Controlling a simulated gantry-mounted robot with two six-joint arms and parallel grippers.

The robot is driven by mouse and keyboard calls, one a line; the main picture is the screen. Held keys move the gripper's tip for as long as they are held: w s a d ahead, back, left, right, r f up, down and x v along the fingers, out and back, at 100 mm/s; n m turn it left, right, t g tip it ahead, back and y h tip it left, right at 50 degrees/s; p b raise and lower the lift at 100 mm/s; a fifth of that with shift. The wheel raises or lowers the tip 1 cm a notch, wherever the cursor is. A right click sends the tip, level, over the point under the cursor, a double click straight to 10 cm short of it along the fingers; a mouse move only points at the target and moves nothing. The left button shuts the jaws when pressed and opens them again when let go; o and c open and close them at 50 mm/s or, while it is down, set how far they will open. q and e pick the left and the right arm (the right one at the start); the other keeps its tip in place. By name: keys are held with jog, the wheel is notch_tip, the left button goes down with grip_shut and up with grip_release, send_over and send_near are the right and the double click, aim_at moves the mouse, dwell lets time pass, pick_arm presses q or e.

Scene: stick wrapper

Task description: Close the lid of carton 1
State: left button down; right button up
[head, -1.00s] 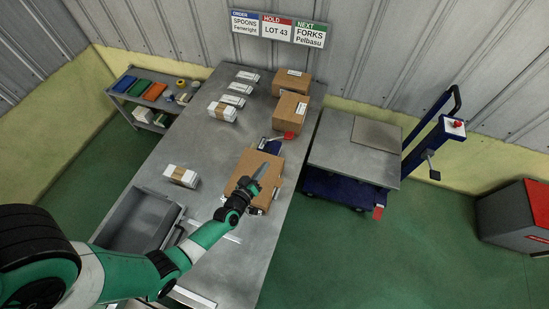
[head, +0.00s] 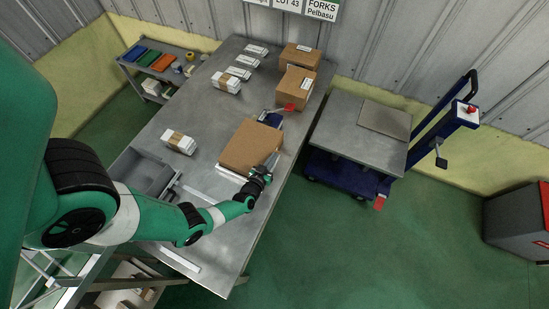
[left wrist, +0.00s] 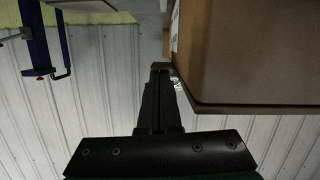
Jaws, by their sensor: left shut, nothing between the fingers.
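The nearest brown carton (head: 250,146) sits on the metal table; I cannot read a number on it. Its top looks like a broad brown panel, and I cannot tell whether the lid lies fully flat. My left gripper (head: 273,161) is shut and empty at the carton's right side, near its front right corner. In the left wrist view the shut fingers (left wrist: 160,68) are beside the brown carton wall (left wrist: 245,50), with a projecting brown edge along it; contact is unclear. My right gripper is out of view.
Two more brown cartons (head: 295,88) (head: 300,58) stand behind, near a red and blue tool (head: 275,117). White packs (head: 179,142) and a grey tray (head: 140,175) are at the left. A blue lift cart (head: 345,175) stands right of the table.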

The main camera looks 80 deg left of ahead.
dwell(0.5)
pick_arm(q)
notch_tip(320, 180, up, 5)
jog(key=p, duration=0.5)
jog(key=f+p+v, duration=0.1)
jog(key=p+v, duration=0.2)
jog(key=v, duration=0.6)
jog(key=shift+s+d, duration=0.2)
jog(key=shift+d, duration=0.3)
